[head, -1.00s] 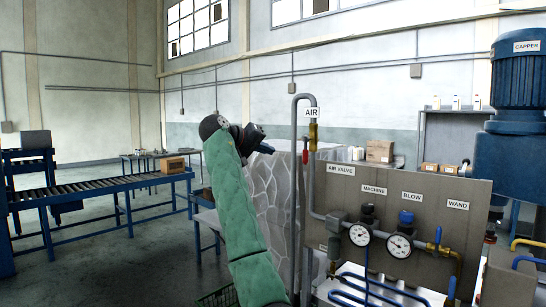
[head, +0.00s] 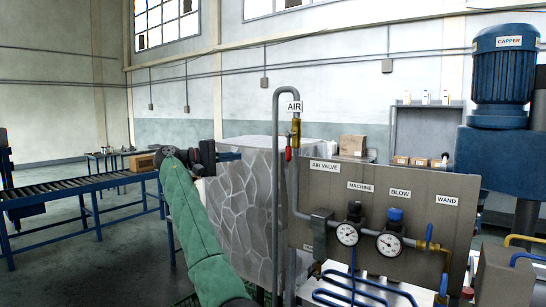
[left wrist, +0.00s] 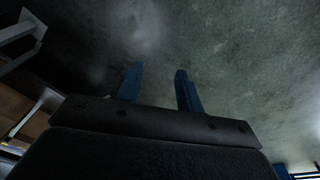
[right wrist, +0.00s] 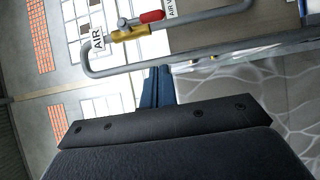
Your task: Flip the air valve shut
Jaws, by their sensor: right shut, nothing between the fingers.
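The air valve (head: 296,132) is a brass body on the grey vertical pipe under the AIR label. Its red lever (head: 288,147) hangs down alongside the pipe. In the right wrist view the brass body (right wrist: 130,33) and red lever (right wrist: 152,16) show beyond the fingers, the lever lying parallel to the pipe. My right gripper (head: 238,156) is shut and empty, left of the pipe and apart from the lever. Its closed fingers also show in the right wrist view (right wrist: 158,70). My left gripper (left wrist: 158,70) is open and empty above the floor, outside the head view.
A grey panel (head: 400,240) with gauges, blue hoses and a WAND valve stands right of the pipe. A pale stone-patterned block (head: 245,200) stands behind my right arm. A blue roller conveyor (head: 90,190) is at the left. A blue capper (head: 505,70) stands at the right.

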